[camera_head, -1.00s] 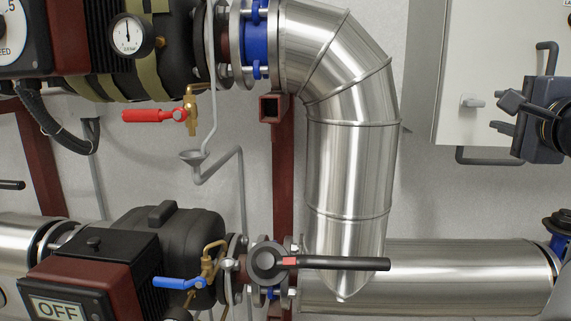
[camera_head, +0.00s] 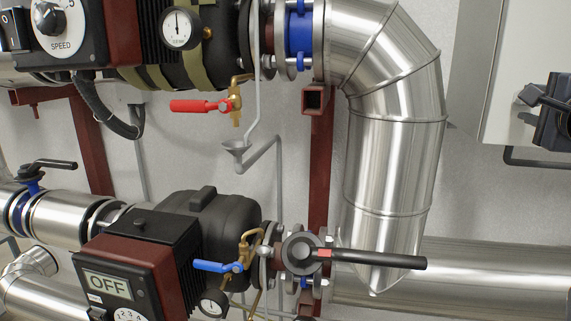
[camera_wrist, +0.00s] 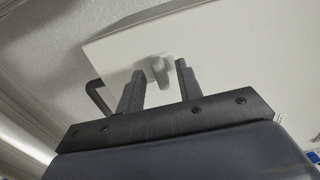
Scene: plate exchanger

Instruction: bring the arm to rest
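My gripper (camera_head: 525,105) shows at the right edge of the head view, in front of the white cabinet (camera_head: 508,60). Its dark fingers point left there. In the wrist view my gripper (camera_wrist: 160,69) has its two grey fingers apart, with nothing held between them. A pale latch (camera_wrist: 161,66) on the white cabinet door (camera_wrist: 225,50) shows beyond the gap between the fingertips. The rest of my arm is cut off by the right edge of the head view.
Insulated silver pipe (camera_head: 395,150) runs down the middle. A black-handled valve (camera_head: 375,258), a blue-handled valve (camera_head: 215,266) and a red-handled valve (camera_head: 200,106) stick out from the pipework. A pump (camera_head: 120,265) marked OFF stands lower left. A bent dark handle (camera_wrist: 97,97) lies left of the fingers.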

